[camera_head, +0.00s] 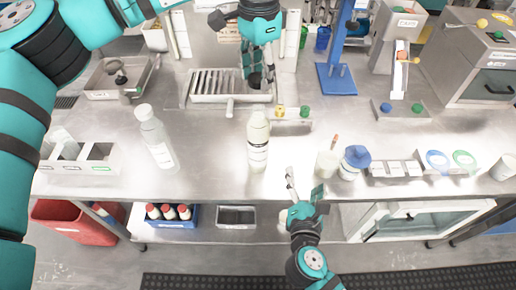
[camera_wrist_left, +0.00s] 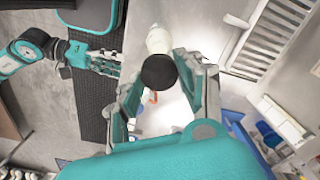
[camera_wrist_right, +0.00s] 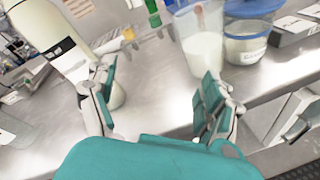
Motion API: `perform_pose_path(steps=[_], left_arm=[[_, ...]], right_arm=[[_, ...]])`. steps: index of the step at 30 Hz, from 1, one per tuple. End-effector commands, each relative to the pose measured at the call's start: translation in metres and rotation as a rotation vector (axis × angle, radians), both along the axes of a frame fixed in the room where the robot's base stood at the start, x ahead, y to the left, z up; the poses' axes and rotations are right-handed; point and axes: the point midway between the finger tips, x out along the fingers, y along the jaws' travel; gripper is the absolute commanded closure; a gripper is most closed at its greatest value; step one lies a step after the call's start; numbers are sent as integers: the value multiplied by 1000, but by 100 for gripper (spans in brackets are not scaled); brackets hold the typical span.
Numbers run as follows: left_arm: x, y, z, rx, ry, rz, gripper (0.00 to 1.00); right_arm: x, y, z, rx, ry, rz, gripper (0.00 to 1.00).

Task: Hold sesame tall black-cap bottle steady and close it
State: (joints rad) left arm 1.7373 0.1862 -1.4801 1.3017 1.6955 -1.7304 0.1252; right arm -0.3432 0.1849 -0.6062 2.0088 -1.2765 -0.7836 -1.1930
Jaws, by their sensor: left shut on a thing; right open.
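The tall pale sesame bottle (camera_head: 258,145), with a dark label, stands upright on the steel counter; its top looks uncapped. It also shows at the upper left of the right wrist view (camera_wrist_right: 48,38). My left gripper (camera_head: 256,76) is behind and above the bottle, pointing down, shut on the black cap (camera_wrist_left: 158,72). The cap is apart from the bottle; in the left wrist view the bottle's pale body shows beyond it. My right gripper (camera_head: 297,188) is open and empty at the counter's front edge, right of the bottle and apart from it.
A clear bottle (camera_head: 156,140) stands to the left. A cup of white contents (camera_wrist_right: 202,50) and a blue-lidded jar (camera_head: 355,160) stand to the right. A slotted tray (camera_head: 213,97) and a small stand with coloured knobs (camera_head: 292,127) are behind.

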Motion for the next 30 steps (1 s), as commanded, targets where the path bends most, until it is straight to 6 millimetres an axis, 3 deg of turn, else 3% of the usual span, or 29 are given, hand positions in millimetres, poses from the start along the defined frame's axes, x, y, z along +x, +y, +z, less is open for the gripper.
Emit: perform_pose_path(steps=[3,6,9,23,30], left_arm=[[1,-1,1,0,0,-5,72],[1,-1,1,0,0,-6,72],[1,-1,1,0,0,-6,72],[1,-1,1,0,0,-6,72],[1,-1,1,0,0,-6,72]], right_arm=[[1,46,11,-326,-103,194,17],[-3,75,14,-521,-170,301,17],[-6,90,15,-626,-209,356,17],[-4,95,16,-660,-222,369,17],[29,101,17,-657,-222,367,17]])
